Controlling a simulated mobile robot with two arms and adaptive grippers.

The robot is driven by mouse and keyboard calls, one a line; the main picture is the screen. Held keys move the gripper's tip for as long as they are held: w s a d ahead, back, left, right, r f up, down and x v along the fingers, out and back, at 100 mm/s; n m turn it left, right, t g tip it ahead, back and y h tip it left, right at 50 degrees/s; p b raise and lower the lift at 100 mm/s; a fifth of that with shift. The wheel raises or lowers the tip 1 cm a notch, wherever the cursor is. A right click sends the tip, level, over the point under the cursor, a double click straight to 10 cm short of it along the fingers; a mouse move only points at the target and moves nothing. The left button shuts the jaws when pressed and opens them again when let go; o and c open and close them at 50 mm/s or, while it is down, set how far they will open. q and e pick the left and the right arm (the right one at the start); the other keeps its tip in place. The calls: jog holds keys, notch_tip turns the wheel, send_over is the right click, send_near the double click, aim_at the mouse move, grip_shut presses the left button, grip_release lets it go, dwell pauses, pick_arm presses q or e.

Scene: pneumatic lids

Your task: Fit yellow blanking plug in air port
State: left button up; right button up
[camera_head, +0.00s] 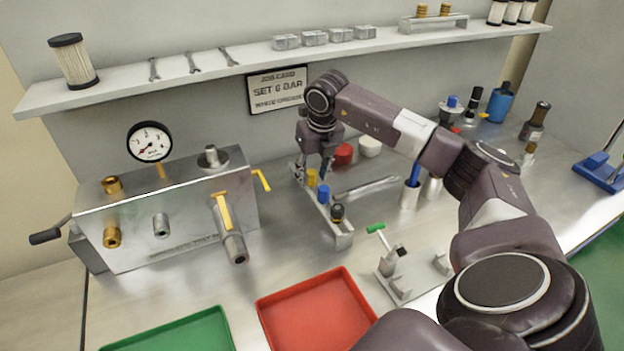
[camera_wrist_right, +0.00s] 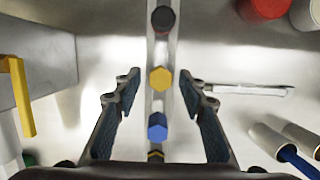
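The yellow blanking plug (camera_head: 311,178) stands in a narrow metal rack (camera_head: 342,239) beside a blue plug (camera_head: 323,194). In the right wrist view the hexagonal yellow plug (camera_wrist_right: 160,79) lies between the fingertips of my right gripper (camera_wrist_right: 160,86), with a gap on both sides. That gripper (camera_head: 314,168) is open and above the rack in the head view. The metal manifold block (camera_head: 180,203) at left carries brass fittings (camera_head: 112,237), a steel fitting (camera_head: 161,226) and a valve outlet (camera_head: 236,249). Which opening is the air port I cannot tell. My left gripper is out of view.
A gauge (camera_head: 150,142) and yellow-handled valve (camera_head: 223,211) are on the manifold. A red tray (camera_head: 318,312) and green tray (camera_head: 178,335) are in front. A wrench (camera_head: 367,187) and cup (camera_head: 409,196) are right of the rack. A shelf (camera_head: 180,78) runs above.

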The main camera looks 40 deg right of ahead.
aim_at(311, 170)
grip_shut()
jog(key=shift+r, duration=0.15)
jog(key=shift+w+p+v, duration=0.25)
jog(key=shift+p+v, duration=0.7)
jog(key=shift+v, duration=0.2)
jog(key=shift+w+p+v, duration=0.25)
jog(key=shift+p+v, duration=0.65)
jog(key=shift+v, duration=0.25)
jog(key=shift+d+r, duration=0.1)
jog(key=shift+d, duration=0.05)
jog(key=shift+r, duration=0.1)
